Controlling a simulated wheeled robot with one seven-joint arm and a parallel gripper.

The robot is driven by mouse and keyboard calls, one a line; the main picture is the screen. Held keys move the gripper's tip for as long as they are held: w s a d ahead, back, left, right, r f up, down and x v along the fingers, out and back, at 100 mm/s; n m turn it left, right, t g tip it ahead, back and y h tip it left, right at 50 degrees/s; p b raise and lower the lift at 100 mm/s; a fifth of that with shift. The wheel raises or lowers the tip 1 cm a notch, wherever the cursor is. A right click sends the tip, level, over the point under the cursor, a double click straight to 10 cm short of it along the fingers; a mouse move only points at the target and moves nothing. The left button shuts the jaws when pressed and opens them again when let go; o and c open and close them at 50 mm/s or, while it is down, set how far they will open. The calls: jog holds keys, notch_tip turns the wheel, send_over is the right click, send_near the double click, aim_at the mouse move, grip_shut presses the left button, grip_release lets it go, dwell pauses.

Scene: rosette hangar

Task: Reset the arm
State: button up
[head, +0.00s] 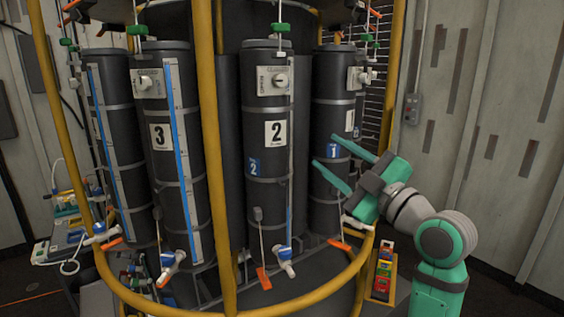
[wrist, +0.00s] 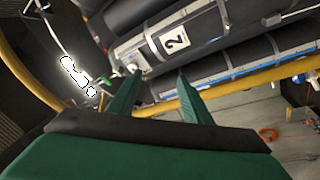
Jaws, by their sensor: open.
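My gripper (head: 325,162) is at the right of the head view, in front of the dark cylinder marked 1. Its two green fingers are spread apart and point left, with nothing between them. In the wrist view my gripper (wrist: 155,88) also shows open and empty. The cylinder marked 2 (wrist: 200,38) lies beyond the fingertips there, tilted in the picture. My arm rises from the lower right of the head view, bent at the elbow. I cannot tell whether any finger touches the cylinder or the yellow frame.
Dark cylinders marked 3 (head: 160,190) and 2 (head: 268,190) stand in a rosette behind yellow rails (head: 300,290). Valves with orange handles (head: 263,279) hang low. A small rack of coloured boxes (head: 382,275) stands near my arm. Grey wall panels (head: 520,140) are at right.

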notch_tip(320, 180, down, 22)
jog(key=w+m+t+h, duration=0.25)
jog(key=m+h, duration=0.25)
jog(key=m, duration=0.4)
jog(key=s+a+f+m+h, duration=0.25)
jog(key=s+f+m, duration=0.2)
jog(key=f, duration=0.65)
jog(key=s+a+f+m+h, duration=0.25)
jog(key=s+f, duration=0.25)
jog(key=f, duration=0.6)
jog(key=s+a+f+m+g+h, duration=0.1)
jog(key=s+a+f, duration=0.1)
jog(key=s+f, duration=0.6)
jog(key=s+a+f+m+g+h, duration=0.15)
jog(key=s+f, duration=0.35)
jog(key=s, duration=0.8)
jog(key=s+a+r+g, duration=0.1)
jog(key=s+a+r, duration=0.1)
jog(key=s, duration=1.7)
jog(key=shift+s+a+r+n+g+y, duration=0.15)
jog(key=shift+s+n+g+y, duration=0.15)
jog(key=shift+n+y, duration=0.15)
jog(key=shift+w, duration=0.1)
